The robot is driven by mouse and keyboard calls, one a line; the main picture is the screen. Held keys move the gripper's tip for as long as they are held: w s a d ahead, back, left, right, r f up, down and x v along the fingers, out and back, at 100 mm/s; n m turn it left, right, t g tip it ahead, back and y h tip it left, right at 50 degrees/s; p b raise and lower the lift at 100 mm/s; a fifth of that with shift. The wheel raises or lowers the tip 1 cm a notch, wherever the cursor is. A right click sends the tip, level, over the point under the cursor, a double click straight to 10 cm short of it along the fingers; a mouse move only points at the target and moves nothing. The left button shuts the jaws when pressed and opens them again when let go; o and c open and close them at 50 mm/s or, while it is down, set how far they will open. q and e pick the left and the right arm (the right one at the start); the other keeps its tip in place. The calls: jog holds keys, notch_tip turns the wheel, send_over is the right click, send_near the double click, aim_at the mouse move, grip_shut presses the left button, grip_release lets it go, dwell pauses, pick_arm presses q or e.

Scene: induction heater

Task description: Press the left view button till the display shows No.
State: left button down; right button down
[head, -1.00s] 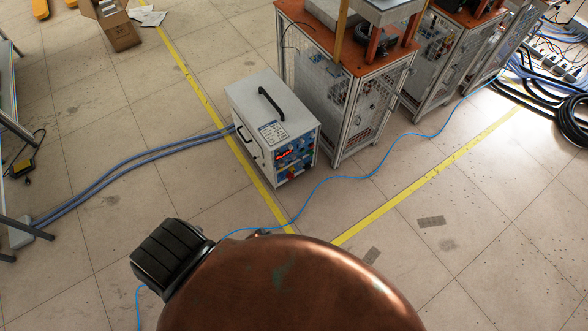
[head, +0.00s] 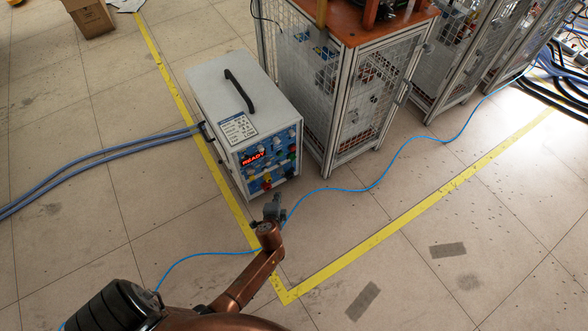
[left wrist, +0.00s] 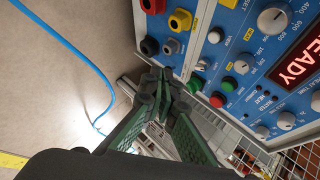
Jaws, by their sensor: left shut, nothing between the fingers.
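The induction heater (head: 235,95) is a white box with a blue front panel on the floor. Its red-lit display (head: 254,158) reads READY; the left wrist view shows it cut off at the right edge (left wrist: 298,64). In that view a small round pale button (left wrist: 215,36) sits on the panel, with lettering too small to read surely. My left gripper (head: 274,204) is in front of the lower panel. In the left wrist view its green fingers (left wrist: 166,84) are shut and empty, their tips near the lower sockets; contact cannot be told. My right gripper is not in view.
Red (left wrist: 218,100) and green (left wrist: 229,84) buttons, knobs and coloured sockets crowd the panel. A mesh cabinet (head: 345,110) stands close right of the heater. A blue cable (head: 350,188) and yellow tape (head: 360,242) run across the floor. The floor in front is open.

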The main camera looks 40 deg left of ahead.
aim_at(265, 170)
pick_arm(q)
jog(key=shift+w+a+f+t+y+b, duration=0.1)
jog(key=shift+w+a+t+y+b, duration=0.1)
jog(key=shift+w+b, duration=0.3)
jog(key=shift+w+a+f+t+y+b, duration=0.1)
jog(key=shift+w+a+y+b, duration=0.1)
jog(key=shift+w+b, duration=0.3)
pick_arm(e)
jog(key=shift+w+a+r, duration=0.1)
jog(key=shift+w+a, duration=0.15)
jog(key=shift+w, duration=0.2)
pick_arm(q)
jog(key=shift+w, duration=0.1)
jog(key=shift+w+a+p, duration=0.1)
jog(key=shift+w+a, duration=0.45)
jog(key=shift+a, duration=0.8)
jog(key=shift+w+a+p, duration=0.1)
jog(key=shift+w+a, duration=0.4)
jog(key=shift+a, duration=0.8)
jog(key=shift+w+a+p, duration=0.1)
jog(key=shift+w+a, duration=0.45)
jog(key=shift+a, duration=0.8)
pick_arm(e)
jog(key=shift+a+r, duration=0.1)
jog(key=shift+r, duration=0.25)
pick_arm(q)
jog(key=shift+w+a, duration=0.2)
jog(key=shift+a, duration=0.2)
